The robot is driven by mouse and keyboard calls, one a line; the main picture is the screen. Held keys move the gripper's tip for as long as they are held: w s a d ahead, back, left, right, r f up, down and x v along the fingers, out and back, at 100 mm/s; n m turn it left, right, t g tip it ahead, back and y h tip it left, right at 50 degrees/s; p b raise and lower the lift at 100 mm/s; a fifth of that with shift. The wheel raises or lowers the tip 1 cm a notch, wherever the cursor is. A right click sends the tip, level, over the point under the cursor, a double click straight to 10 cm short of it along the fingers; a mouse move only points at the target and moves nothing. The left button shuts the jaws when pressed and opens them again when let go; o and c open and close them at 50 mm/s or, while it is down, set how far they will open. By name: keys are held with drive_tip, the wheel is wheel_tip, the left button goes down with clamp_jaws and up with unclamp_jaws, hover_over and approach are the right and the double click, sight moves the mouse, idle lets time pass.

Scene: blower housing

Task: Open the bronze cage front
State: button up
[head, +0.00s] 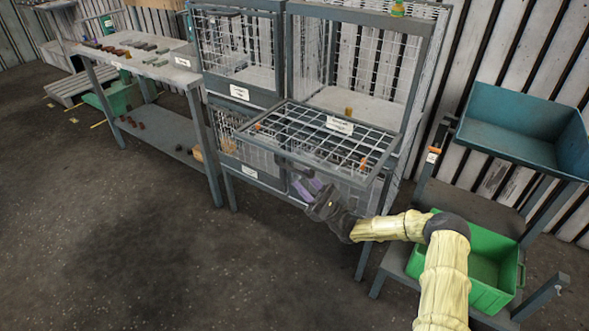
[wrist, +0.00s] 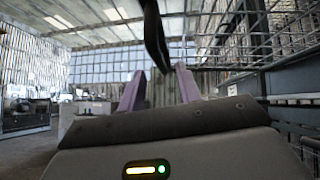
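A grey-framed wire mesh front (head: 310,137) of the upper right cage is swung down and lies about level, sticking out from the cage. It carries a white label (head: 340,124) whose wording is too small to read surely. My gripper (head: 300,180) is just below the near edge of this front. In the wrist view, the two purple fingers (wrist: 160,85) stand apart with a gap between them. A dark curved bar (wrist: 154,38), perhaps the front's handle, hangs above and between the fingertips. I cannot tell whether it touches them.
Other mesh cages (head: 236,50) stand left and below. A workbench (head: 140,52) with small metal pieces is further left. A green crate (head: 485,262) and a blue-grey bin (head: 525,125) stand on a rack at right. The floor (head: 120,240) in front is clear.

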sight(294, 169)
drive_tip(key=x, duration=0.5)
drive_tip(key=shift+c, duration=0.2)
clamp_jaws()
